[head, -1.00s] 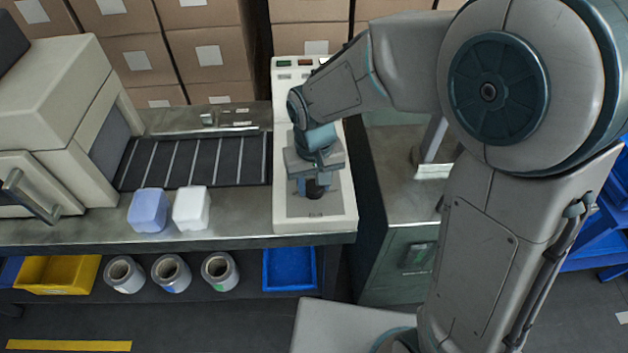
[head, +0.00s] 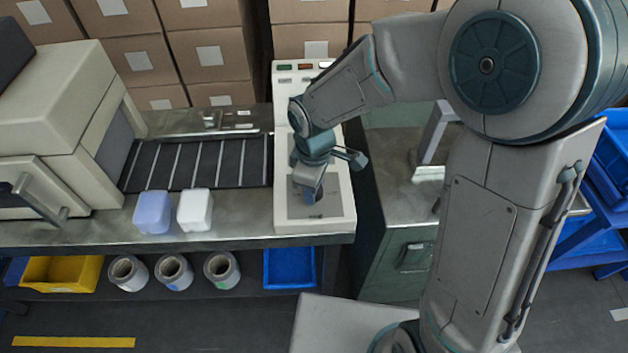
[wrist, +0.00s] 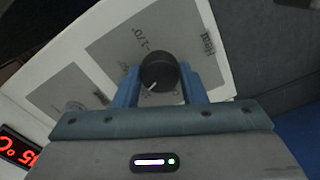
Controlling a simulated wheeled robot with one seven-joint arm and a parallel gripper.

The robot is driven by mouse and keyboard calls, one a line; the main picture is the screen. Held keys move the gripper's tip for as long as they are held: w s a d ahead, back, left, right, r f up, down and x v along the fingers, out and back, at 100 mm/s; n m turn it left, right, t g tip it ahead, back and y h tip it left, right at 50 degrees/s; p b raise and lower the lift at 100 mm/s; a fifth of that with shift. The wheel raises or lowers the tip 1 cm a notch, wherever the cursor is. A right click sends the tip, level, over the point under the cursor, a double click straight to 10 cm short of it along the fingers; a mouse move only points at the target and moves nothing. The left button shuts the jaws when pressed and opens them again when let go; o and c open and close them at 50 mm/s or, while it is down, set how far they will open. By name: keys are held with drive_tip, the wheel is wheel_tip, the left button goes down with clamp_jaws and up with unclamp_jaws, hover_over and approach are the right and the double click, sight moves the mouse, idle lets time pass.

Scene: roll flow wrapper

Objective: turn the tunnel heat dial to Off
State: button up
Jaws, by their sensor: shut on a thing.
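The tunnel heat dial (wrist: 158,72) is a round black knob with a white pointer line, on a grey plate of the cream control panel (wrist: 108,22). In the wrist view the pointer is toward the lower left of the knob. Printed text by the knob looks like "~170" and "Heat", seen rotated. My gripper (wrist: 160,85) has its blue fingers on either side of the knob and is shut on it. In the head view my gripper (head: 312,197) is low over the front of the panel (head: 343,215), and it hides the dial there.
A red digital display (wrist: 18,148) is partly visible in the wrist view. Left of the panel are a dark conveyor (head: 195,163), a blue block (head: 152,212) and a white block (head: 195,210). A grey-green cabinet (head: 400,262) stands to the right.

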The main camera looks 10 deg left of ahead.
drive_tip(key=n+p, duration=0.1)
drive_tip(key=n, duration=0.1)
drive_tip(key=n+p, duration=0.1)
drive_tip(key=shift+r+n, duration=0.2)
drive_tip(key=shift+n, duration=0.2)
drive_tip(key=n+p, duration=0.2)
drive_tip(key=n, duration=0.1)
drive_tip(key=shift+n, duration=0.3)
drive_tip(key=n+p, duration=0.2)
drive_tip(key=n, duration=0.1)
drive_tip(key=shift+n+p, duration=0.3)
drive_tip(key=shift+f+n+p, duration=0.1)
drive_tip(key=shift+n+p, duration=0.75)
drive_tip(key=shift+n, duration=0.55)
drive_tip(key=shift+w, duration=0.1)
drive_tip(key=o, duration=1)
